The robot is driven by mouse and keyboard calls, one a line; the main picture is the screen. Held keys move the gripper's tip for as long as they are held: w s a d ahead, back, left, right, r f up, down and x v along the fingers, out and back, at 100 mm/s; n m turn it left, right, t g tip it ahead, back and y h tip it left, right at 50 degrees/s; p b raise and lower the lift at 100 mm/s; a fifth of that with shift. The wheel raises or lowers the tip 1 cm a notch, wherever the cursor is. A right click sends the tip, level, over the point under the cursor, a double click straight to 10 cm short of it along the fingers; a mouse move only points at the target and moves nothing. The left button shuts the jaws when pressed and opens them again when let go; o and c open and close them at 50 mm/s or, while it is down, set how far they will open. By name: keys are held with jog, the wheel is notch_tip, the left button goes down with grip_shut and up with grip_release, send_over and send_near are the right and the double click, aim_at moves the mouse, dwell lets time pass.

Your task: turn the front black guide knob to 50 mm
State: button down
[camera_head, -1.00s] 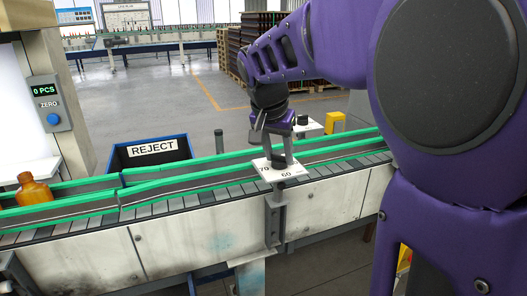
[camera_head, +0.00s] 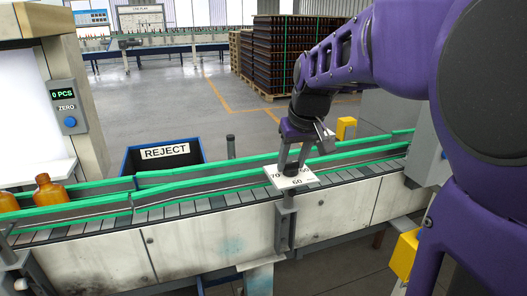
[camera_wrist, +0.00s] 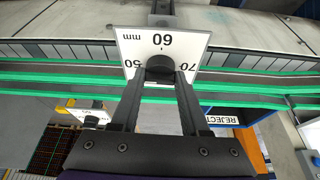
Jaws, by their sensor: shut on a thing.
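The front black guide knob (camera_head: 291,171) sits on a white dial plate (camera_head: 308,179) marked 50, 60 and 70 mm, on a bracket at the conveyor's near side. My gripper (camera_head: 292,163) reaches down from above with its fingers on the knob. In the wrist view the knob (camera_wrist: 160,68) lies between the two fingertips, and my gripper (camera_wrist: 160,76) is shut on it. The plate (camera_wrist: 160,40) reads 60 at its middle, with 50 at left and 70 at right in that view. The fingers partly cover the knob; I cannot tell where its pointer stands.
A second white dial plate (camera_wrist: 88,116) shows in the wrist view across the green guide rails (camera_head: 225,167). An amber bottle (camera_head: 50,192) stands on the conveyor at left. A blue REJECT bin (camera_head: 163,165) stands behind the conveyor. A counter box (camera_head: 66,106) reads 0 PCS.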

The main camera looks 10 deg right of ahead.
dwell(0.4)
jog(key=shift+c, duration=2)
grip_release()
